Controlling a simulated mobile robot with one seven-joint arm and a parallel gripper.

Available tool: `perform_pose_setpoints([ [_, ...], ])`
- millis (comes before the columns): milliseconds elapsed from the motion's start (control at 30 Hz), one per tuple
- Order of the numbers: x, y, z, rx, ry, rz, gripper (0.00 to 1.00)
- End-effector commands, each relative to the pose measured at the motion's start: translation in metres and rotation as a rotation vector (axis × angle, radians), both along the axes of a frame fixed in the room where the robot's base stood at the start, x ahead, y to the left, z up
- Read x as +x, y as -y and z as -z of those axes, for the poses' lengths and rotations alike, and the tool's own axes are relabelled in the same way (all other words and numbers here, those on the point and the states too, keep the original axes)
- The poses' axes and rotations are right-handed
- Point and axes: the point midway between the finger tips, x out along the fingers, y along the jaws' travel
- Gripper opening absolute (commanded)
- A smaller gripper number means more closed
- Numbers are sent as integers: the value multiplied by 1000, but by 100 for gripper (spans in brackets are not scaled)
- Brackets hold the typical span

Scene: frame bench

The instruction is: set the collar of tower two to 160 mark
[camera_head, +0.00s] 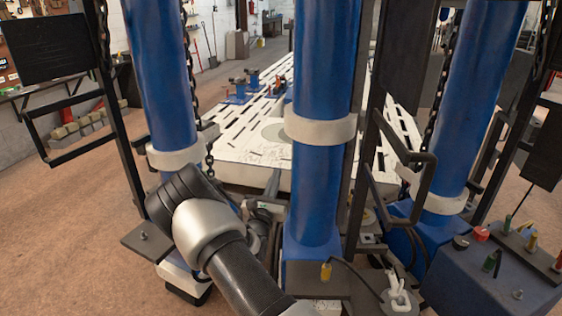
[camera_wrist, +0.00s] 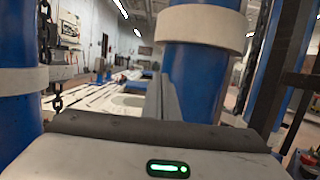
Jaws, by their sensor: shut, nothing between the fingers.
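Three blue towers stand in a row, each with a pale ring collar around it. The middle tower (camera_head: 318,195) has its collar (camera_head: 321,129) highest in the picture; this collar also shows in the wrist view (camera_wrist: 203,27). The left tower's collar (camera_head: 175,158) and the right tower's collar (camera_head: 440,203) sit lower in the picture. I see no tower numbers and no readable scale marks. My gripper (camera_wrist: 162,97) is shut and empty, pointing between the left and middle towers, below the middle collar and apart from it. In the head view my arm hides most of it.
A slotted pale bench (camera_head: 240,130) lies behind the towers. Black bracket frames (camera_head: 420,170) and hanging chains stand close beside the towers. A blue-grey box with colored connectors (camera_head: 490,280) is at the lower right. Open brown floor (camera_head: 60,230) lies at the left.

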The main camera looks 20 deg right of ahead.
Motion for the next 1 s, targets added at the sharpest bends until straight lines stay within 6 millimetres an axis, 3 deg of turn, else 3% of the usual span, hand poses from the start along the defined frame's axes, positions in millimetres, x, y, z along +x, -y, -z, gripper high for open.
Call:
perform_pose_setpoints([
  [500,78,55,-28,1,4,4,0],
  [700,75,53,-56,2,2,3,0],
  [1000,75,53,-64,2,0,4,0],
])
